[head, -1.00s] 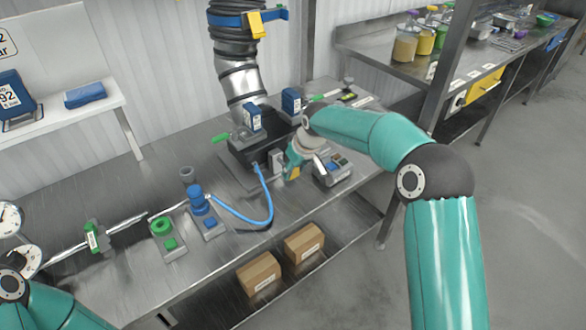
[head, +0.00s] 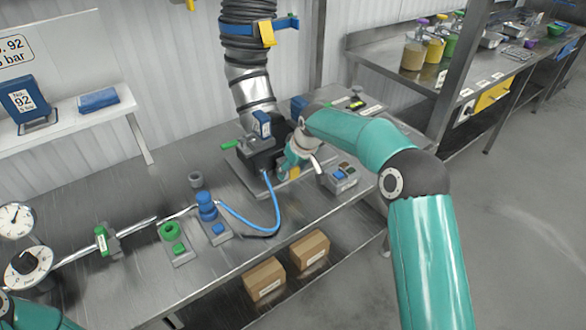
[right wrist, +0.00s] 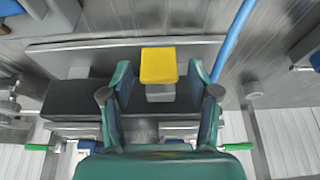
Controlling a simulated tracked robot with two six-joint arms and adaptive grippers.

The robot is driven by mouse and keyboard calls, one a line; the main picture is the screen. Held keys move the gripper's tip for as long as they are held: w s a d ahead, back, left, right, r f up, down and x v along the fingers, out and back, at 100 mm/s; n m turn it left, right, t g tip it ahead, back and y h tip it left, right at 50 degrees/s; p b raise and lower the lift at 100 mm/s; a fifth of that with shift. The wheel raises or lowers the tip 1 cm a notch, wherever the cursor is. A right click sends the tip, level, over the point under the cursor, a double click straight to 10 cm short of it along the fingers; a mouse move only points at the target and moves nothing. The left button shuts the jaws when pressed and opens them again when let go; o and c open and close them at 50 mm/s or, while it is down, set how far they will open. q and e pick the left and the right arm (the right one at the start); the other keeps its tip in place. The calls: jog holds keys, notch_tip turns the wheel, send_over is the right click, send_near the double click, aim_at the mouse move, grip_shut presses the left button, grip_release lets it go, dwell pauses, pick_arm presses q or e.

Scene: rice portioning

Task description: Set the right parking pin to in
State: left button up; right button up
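A yellow block (right wrist: 159,65) on a short grey stem shows between the fingers of my right gripper (right wrist: 160,85) in the right wrist view. The fingers are spread, with a gap on each side of the block. In the head view my right gripper (head: 299,162) is at the front right of the dark machine (head: 259,163). Green handles show at the machine's two sides in the wrist view, one at left (right wrist: 37,147) and one at right (right wrist: 238,147). I cannot tell which part is the right parking pin. My left gripper is out of view.
A blue hose (head: 277,213) loops from the machine to a blue fitting (head: 206,205). A grey box with blue buttons (head: 340,176) stands right of the gripper. A ribbed duct (head: 246,60) hangs behind the machine.

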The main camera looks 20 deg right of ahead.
jog(key=shift+s+d+r, duration=0.1)
jog(key=shift+s, duration=0.05)
jog(key=shift+r, duration=0.1)
jog(key=v, duration=1.1)
jog(key=shift+r, duration=0.3)
jog(key=shift+s, duration=0.1)
jog(key=shift+f, duration=0.1)
